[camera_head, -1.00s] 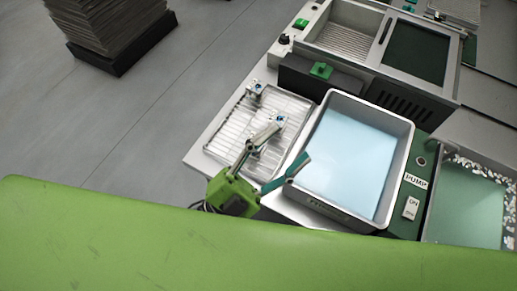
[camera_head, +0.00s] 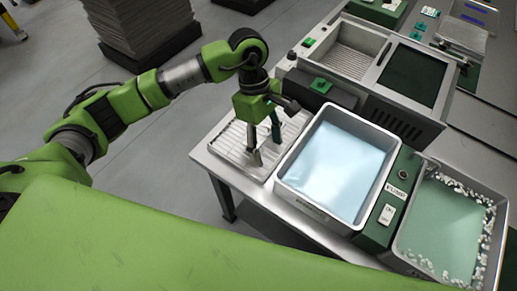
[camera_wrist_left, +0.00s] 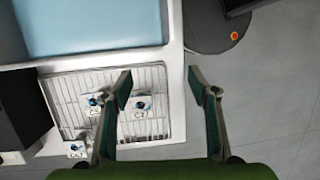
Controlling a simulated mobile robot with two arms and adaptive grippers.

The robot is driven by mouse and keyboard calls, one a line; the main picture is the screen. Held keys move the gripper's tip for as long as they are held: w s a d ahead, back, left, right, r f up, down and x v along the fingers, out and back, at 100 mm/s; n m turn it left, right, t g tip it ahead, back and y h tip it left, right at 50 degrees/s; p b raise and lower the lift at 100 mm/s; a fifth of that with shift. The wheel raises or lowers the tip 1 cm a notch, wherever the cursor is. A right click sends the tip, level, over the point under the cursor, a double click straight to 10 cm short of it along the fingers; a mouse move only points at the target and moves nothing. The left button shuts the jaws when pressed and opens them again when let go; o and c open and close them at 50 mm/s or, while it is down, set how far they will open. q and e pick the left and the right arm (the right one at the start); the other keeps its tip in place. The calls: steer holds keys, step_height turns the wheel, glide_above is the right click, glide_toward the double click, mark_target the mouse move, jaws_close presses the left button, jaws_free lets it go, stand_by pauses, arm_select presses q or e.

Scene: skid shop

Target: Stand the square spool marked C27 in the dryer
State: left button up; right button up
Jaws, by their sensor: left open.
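My left gripper (camera_head: 266,150) is open and empty, pointing down over the slatted rack (camera_head: 225,138) at the table's left end. In the left wrist view its spread fingers (camera_wrist_left: 160,80) are above the rack's edge (camera_wrist_left: 176,105). The grey machine (camera_head: 365,75) with an open slatted compartment (camera_head: 350,58) seems to be the dryer. My right gripper is out of view.
A grey tub of pale blue liquid (camera_head: 335,165) stands right beside the rack. A green pump panel (camera_head: 385,215) and a second tub with white bits (camera_head: 440,225) are further right. The machine's dark window (camera_head: 410,75) covers its right part. Open floor lies left of the table.

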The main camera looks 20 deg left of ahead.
arm_select(q)
steer(key=w+a+r+t+y, duration=0.2)
steer(key=w+a+r+y, duration=0.15)
steer(key=w+a, duration=0.2)
steer(key=shift+h, duration=0.45)
step_height(320, 180, down, 8)
steer(key=shift+w+f+p, duration=0.1)
steer(key=shift+f+p, duration=0.05)
steer(key=shift+p, duration=0.9)
steer(key=f+p, duration=0.1)
steer(key=f, duration=0.1)
steer(key=f+p, duration=0.1)
steer(key=f, duration=0.1)
steer(key=shift+w+f, duration=0.2)
steer(key=shift+f, duration=0.45)
steer(key=c, duration=1.4)
steer(key=shift+c, duration=0.5)
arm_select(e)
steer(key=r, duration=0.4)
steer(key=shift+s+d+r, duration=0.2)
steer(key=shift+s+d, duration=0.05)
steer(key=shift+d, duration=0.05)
arm_select(q)
steer(key=shift+r, duration=0.1)
